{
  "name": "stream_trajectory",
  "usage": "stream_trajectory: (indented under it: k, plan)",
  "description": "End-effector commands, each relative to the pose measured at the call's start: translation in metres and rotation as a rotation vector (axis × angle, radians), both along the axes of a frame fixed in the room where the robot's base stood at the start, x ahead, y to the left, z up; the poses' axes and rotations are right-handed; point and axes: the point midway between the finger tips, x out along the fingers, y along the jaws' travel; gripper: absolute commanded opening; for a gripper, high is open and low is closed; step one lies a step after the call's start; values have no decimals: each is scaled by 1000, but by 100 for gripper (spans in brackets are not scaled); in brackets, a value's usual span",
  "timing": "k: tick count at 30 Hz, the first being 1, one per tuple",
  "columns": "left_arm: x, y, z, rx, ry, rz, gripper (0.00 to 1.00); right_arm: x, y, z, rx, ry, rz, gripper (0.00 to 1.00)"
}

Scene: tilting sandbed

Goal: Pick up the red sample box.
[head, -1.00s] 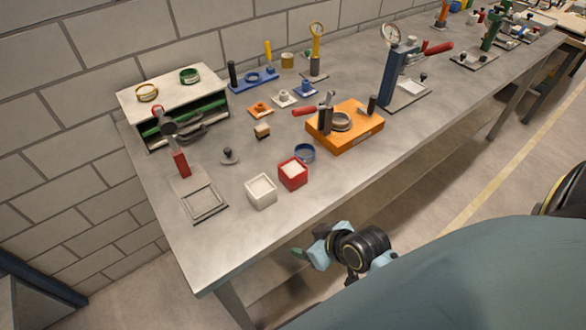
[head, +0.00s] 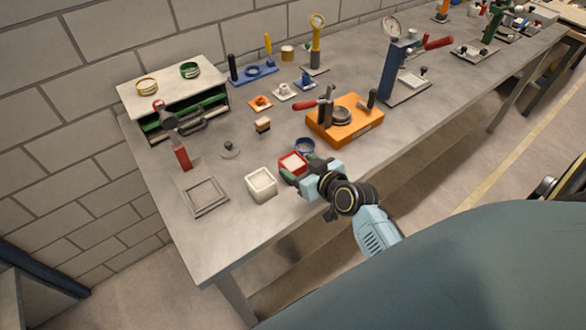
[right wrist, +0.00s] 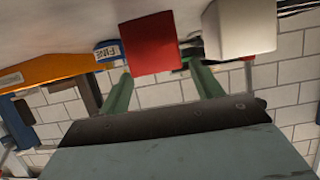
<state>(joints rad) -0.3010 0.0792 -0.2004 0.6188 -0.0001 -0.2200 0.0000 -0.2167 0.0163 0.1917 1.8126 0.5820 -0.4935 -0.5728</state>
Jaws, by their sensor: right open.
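The red sample box (head: 292,163), an open cube with pale contents, stands on the grey bench. In the right wrist view, the red box (right wrist: 150,43) sits at and just beyond my fingertips, roughly between them. My right gripper (head: 304,175) is open at its near right side, and partly hides the box in the head view. In the right wrist view, the green fingers of the open right gripper (right wrist: 162,72) point at the box with nothing clamped. Whether they touch it cannot be told. My left gripper is not in view.
A white box (head: 261,185) stands close left of the red one. A blue round tin (head: 304,147) is just behind it, and an orange fixture (head: 345,132) stands to the right. The bench (head: 236,235) is clear at the front left.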

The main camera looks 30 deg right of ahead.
Motion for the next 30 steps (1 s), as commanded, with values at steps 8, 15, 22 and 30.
stream_trajectory:
  k: [8, 15, 22, 30]
  plan:
    - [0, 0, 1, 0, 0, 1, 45, 21, 1, -7, 1, 0, 0, 65]
    - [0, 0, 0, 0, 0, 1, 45, 50, 1, -19, 0, 1, -1, 65]
    - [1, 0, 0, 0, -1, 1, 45, 55, 1, -22, -1, 2, -1, 65]
    - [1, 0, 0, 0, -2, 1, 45, 55, 1, -22, 0, 2, 0, 44]
